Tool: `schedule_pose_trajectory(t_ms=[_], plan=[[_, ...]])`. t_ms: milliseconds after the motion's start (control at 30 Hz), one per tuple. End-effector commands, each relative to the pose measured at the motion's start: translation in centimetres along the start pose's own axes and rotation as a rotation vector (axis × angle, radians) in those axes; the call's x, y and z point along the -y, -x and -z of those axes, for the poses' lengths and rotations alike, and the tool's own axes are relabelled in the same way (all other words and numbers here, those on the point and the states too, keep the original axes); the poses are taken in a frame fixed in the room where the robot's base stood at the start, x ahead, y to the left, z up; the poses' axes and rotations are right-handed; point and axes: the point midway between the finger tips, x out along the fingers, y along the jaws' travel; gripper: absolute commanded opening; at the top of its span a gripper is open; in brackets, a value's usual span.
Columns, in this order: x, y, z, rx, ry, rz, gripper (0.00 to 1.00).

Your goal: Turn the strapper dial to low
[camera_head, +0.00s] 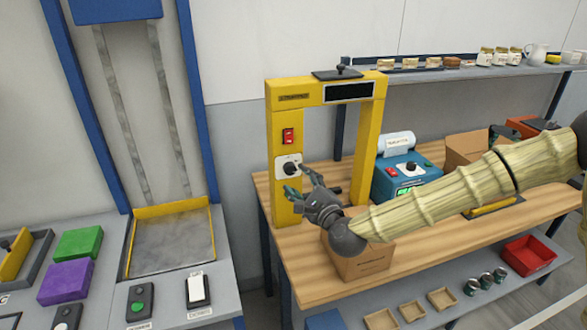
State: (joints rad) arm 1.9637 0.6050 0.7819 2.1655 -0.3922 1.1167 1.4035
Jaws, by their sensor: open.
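The yellow strapper (280,126) is an upright arch on the wooden bench (316,262). Its dial (289,168) is a dark knob on a white plate on the left post, below a red switch (288,136). The dial's setting and markings are too small to read. My gripper (303,182) is open with its fingertips close to the right and lower side of the dial. I cannot tell whether a finger touches it. My arm comes in from the right and hides part of the bench and a cardboard box (365,264).
A blue label printer (405,178) stands right of the strapper, with an open carton (465,150) behind my arm. A shelf (450,73) with jars runs along the wall. A blue-framed lift (195,100) and a grey console (90,310) stand at the left.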

Motion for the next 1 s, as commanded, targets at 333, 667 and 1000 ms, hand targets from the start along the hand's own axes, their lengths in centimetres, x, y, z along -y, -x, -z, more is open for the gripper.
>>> schedule_pose_trajectory(t_ms=[333, 667, 1000], plan=[[0.2, -4.4, 0.0, -0.001, 0.0, 0.001, 0.54], [0.1, -5.3, 0.1, -0.001, 0.0, 0.002, 0.54], [0.1, -5.2, 0.1, -0.002, 0.0, 0.002, 0.14]])
